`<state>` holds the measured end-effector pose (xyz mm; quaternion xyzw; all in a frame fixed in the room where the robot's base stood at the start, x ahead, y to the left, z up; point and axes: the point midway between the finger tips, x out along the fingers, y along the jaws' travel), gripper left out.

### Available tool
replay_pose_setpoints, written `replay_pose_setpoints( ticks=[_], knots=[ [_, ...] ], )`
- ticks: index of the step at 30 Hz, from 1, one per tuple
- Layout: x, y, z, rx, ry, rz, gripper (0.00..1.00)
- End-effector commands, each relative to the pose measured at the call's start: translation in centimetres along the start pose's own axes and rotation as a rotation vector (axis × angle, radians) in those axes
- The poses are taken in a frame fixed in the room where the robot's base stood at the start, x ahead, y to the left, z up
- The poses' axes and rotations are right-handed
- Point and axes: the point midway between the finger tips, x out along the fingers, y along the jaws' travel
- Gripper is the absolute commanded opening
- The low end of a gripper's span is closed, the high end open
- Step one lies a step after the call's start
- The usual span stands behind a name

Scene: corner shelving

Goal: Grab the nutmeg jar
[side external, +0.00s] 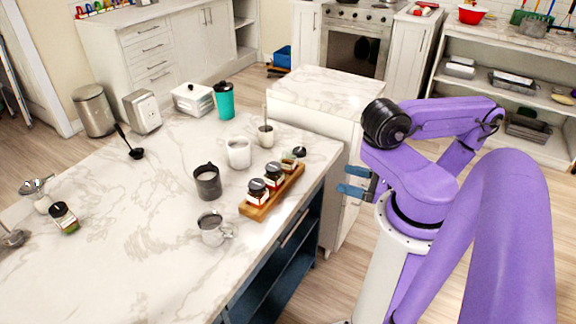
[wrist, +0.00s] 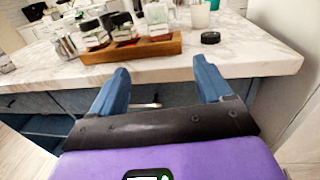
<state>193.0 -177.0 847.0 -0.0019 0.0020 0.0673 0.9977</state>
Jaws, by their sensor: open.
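Several small spice jars stand in a wooden rack (side external: 272,196) near the counter's edge: a near jar (side external: 257,192), a middle jar (side external: 274,177) and a far jar (side external: 289,161). Another dark-lidded jar (side external: 63,218) lies or leans alone at the far left of the counter. The labels are too small to read, so I cannot tell which is nutmeg. My gripper (side external: 342,180), with blue fingers, is open and empty, off the counter's edge, right of the rack; it also shows in the wrist view (wrist: 161,70).
A loose black lid (wrist: 210,38) lies beside the rack. A dark mug (side external: 207,182), a white mug (side external: 238,153) and a glass-like cup (side external: 214,230) stand nearby. The counter's edge (wrist: 255,67) lies ahead of my fingers. The counter's left middle is mostly clear.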

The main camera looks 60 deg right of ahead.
Motion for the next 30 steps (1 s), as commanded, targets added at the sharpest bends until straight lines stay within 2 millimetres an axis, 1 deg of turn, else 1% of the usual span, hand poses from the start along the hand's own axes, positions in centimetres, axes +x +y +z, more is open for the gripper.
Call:
replay_pose_setpoints(
  ticks=[2,5,18,24,27,30],
  knots=[
    [0.2,0.0,-0.1,0.004,-0.005,-0.019,0.79],
    [1.1,0.0,-0.1,0.005,-0.007,-0.019,0.79],
    [8.0,0.0,-0.1,0.005,-0.004,-0.011,0.79],
    [10.8,-0.1,0.0,0.003,-0.003,-0.012,0.79],
    [11.7,-0.2,-0.1,0.003,-0.003,-0.016,0.79],
    [12.1,-0.2,0.0,0.002,-0.004,-0.019,0.79]
  ],
)
